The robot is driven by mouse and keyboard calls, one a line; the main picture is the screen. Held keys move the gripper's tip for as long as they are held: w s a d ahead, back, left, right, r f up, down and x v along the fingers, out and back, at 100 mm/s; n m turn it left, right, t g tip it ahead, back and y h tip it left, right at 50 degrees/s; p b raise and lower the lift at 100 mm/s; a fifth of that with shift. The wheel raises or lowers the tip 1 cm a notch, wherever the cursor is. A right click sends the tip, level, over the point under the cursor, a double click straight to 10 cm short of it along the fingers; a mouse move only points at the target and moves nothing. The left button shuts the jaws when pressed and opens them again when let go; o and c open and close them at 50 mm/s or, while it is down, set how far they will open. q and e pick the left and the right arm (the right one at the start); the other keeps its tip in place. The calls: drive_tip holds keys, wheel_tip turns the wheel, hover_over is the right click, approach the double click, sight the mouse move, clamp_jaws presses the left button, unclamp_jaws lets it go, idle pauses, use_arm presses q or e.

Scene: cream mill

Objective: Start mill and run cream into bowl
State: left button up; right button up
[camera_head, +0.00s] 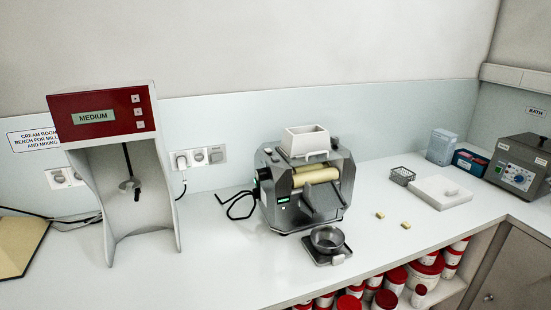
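The mill (306,190) stands on the middle of the bench, grey, with pale yellow rollers (315,176) and a white hopper (305,141) on top. A sloping grey plate (323,201) comes down from the rollers at its front. A small green-lit panel (283,199) is on the front left, and a dark knob (264,174) is on its left side. The grey metal bowl (327,239) sits on a dark square base (318,255) in front of the mill, below the plate. I cannot tell what is inside the bowl. Neither of my grippers is in view.
A mixer with a red head (104,116) reading MEDIUM stands left. Two small yellowish blocks (405,225), a white slab (440,192), a wire rack (402,176) and a bath (519,168) are to the right. Red-lidded tubs (396,276) fill the shelf below. The bench front between mixer and bowl is clear.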

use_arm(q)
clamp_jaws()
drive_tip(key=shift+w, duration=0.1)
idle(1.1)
